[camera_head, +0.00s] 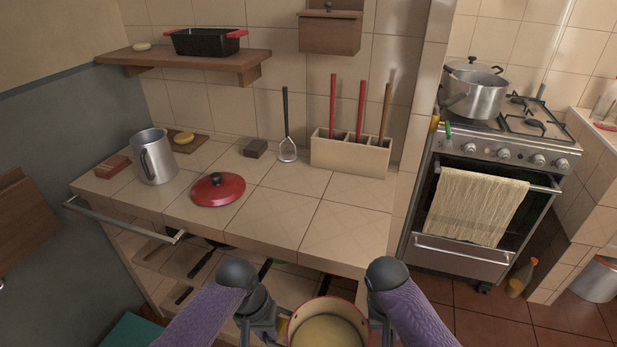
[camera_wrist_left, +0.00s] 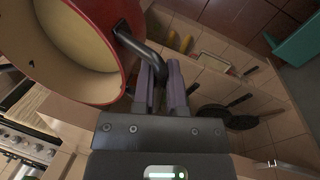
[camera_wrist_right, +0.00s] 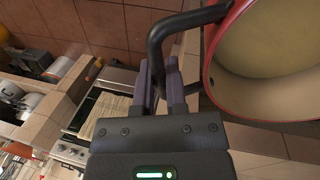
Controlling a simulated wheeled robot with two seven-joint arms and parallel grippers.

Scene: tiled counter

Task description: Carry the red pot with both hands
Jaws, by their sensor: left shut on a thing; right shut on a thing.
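The red pot (camera_head: 328,325) is at the bottom middle of the head view, in front of the counter, with its pale inside facing up and its lower part cut off by the frame. My left gripper (camera_wrist_left: 162,88) is shut on the pot's dark handle (camera_wrist_left: 140,50) on one side. My right gripper (camera_wrist_right: 160,88) is shut on the opposite dark handle (camera_wrist_right: 158,38). The pot's red wall and pale inside also show in the left wrist view (camera_wrist_left: 85,45) and the right wrist view (camera_wrist_right: 270,60). The red lid (camera_head: 218,190) lies on the tiled counter.
The tiled counter (camera_head: 285,205) has clear room at its front right. A metal jug (camera_head: 155,158), a whisk-like tool (camera_head: 287,140) and a utensil box (camera_head: 345,155) stand on it. A stove (camera_head: 490,160) with a steel pot (camera_head: 478,95) is at right. Open shelves lie below the counter.

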